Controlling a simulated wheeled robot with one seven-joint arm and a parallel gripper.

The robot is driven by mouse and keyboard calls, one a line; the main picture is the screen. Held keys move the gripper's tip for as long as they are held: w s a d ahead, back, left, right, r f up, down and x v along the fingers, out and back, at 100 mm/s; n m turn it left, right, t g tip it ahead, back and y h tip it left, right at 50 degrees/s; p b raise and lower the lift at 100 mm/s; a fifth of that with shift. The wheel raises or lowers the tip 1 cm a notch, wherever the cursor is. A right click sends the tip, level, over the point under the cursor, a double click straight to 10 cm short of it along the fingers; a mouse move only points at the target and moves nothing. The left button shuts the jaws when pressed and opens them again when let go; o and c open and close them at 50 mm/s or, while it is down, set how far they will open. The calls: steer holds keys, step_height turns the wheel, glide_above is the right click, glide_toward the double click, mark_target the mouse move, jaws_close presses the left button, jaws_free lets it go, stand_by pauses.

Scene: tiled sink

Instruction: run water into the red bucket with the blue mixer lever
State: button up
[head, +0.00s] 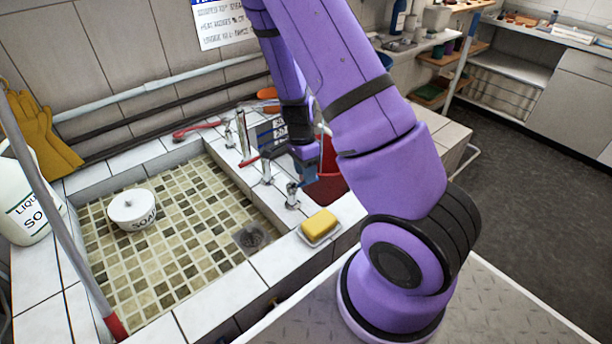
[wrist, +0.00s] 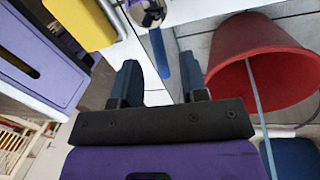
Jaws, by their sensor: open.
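The red bucket (head: 327,182) stands behind the sink's right edge, partly hidden by my arm. In the wrist view the bucket (wrist: 262,62) is at the right; a thin pale strip crosses it, and I cannot tell whether it is the handle. The blue mixer lever (wrist: 159,55) shows in the wrist view just beyond and between my fingertips, with a shiny metal tap part above it. My gripper (wrist: 161,78) is open, its two dark fingers on either side of the lever's line, with no clear contact. In the head view my gripper (head: 305,152) is among the taps.
A metal tap with a red lever (head: 250,161) and a short chrome tap (head: 292,195) stand close by. A yellow sponge (head: 319,223) lies on a dish at the sink's edge. A white soap pot (head: 133,211) is in the tiled basin (head: 180,245).

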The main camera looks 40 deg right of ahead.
step_height(320, 180, up, 9)
steer(key=w, duration=0.1)
steer(key=shift+w+d+f, duration=0.15)
steer(key=shift+w+f, duration=0.05)
steer(key=shift+w, duration=0.1)
stand_by(5.7)
steer(key=f+m, duration=0.3)
steer(key=m, duration=0.9)
steer(key=s+f+m, duration=0.1)
steer(key=f+m, duration=0.3)
steer(key=m, duration=0.8)
steer(key=s+f+m, duration=0.1)
steer(key=f+m, duration=0.2)
steer(key=m, duration=0.9)
steer(key=shift+f, duration=0.3)
